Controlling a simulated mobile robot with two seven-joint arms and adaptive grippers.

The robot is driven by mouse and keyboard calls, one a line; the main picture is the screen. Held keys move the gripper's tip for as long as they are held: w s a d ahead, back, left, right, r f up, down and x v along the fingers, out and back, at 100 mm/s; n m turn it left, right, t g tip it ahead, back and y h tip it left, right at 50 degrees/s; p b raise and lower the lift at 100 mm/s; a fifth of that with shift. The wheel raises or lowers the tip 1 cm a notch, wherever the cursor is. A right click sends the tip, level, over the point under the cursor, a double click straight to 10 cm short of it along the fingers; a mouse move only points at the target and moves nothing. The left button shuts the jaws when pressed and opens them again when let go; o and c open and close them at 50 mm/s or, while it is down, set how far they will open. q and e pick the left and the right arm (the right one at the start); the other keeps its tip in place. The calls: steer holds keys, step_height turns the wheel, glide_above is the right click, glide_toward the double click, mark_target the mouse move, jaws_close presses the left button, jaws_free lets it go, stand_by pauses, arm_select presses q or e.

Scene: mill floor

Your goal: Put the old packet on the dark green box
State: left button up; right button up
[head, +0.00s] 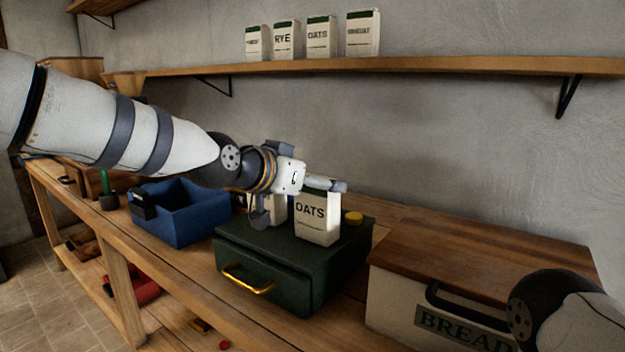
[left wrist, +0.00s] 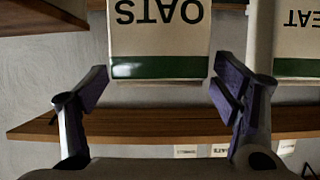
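A white OATS packet (head: 317,221) with a green top band stands upright on the dark green box (head: 290,262), which has a brass-handled drawer. Another packet (head: 277,209) stands to its left, partly hidden by my left gripper (head: 312,184). In the left wrist view, the OATS packet (left wrist: 158,40) appears upside down between the tips of my left gripper (left wrist: 160,72). The fingers are spread, with slight gaps at its sides. The second packet (left wrist: 298,45) shows letters ending in "EAT". No marking tells which packet is old. My right gripper is out of view.
A blue open bin (head: 187,220) stands left, a BREAD box (head: 400,302) right. Several packets (head: 318,37) stand on the wall shelf (head: 420,66) above.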

arm_select(q)
steer(key=shift+r, duration=0.15)
steer(key=v, duration=1.2)
steer(key=shift+p, duration=0.35)
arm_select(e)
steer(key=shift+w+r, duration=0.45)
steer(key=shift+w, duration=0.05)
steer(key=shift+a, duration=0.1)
